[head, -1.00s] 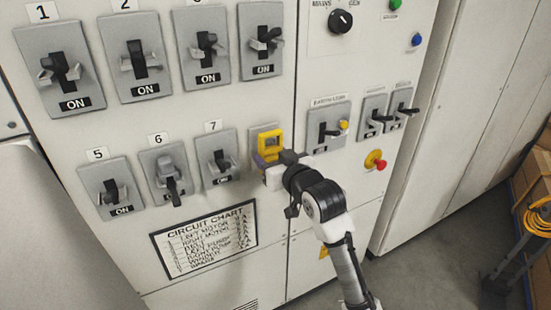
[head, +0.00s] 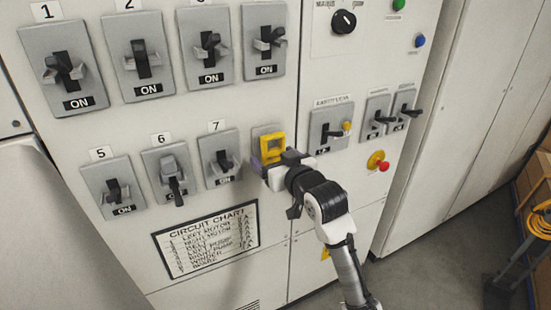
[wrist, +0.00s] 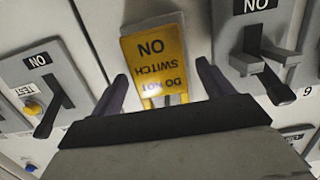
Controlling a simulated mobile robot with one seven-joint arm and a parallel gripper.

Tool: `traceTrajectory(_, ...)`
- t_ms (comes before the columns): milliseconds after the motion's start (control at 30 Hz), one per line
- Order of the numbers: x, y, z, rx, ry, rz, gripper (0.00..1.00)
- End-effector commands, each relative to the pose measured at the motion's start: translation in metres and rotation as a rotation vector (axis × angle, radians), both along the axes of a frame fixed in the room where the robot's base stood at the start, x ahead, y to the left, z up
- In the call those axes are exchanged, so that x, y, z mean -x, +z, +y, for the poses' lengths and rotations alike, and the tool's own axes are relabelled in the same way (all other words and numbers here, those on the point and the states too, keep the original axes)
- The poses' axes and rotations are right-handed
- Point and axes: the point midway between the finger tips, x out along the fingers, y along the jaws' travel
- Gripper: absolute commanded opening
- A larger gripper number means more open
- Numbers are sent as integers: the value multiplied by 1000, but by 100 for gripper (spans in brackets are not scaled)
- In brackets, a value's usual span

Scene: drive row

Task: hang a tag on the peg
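A yellow tag (head: 272,146) stands against a small grey plate (head: 262,131) right of switch 7. In the wrist view the tag (wrist: 157,58) is large and inverted, with the words DO NOT SWITCH ON. Narrow yellow strips of it show between my fingers. My gripper (wrist: 163,88) has its two dark purple fingers spread, one on each side of these strips, with gaps showing. In the head view my gripper (head: 275,163) is at the tag's lower edge. The peg is not visible, so I cannot tell whether the tag hangs on it.
Switch 7 (head: 222,157) sits close left of the tag. A lever switch with a yellow knob (head: 330,132) and a red button on a yellow base (head: 377,161) are to the right. A circuit chart (head: 206,238) is below. The floor at right is partly clear.

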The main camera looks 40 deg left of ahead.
Motion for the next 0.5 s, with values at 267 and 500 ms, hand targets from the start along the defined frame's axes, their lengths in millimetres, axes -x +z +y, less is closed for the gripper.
traceTrajectory(267, 1, 0, -3, 0, 0, 0, 80)
traceTrajectory(500, 14, 3, -36, -3, -3, -3, 80)
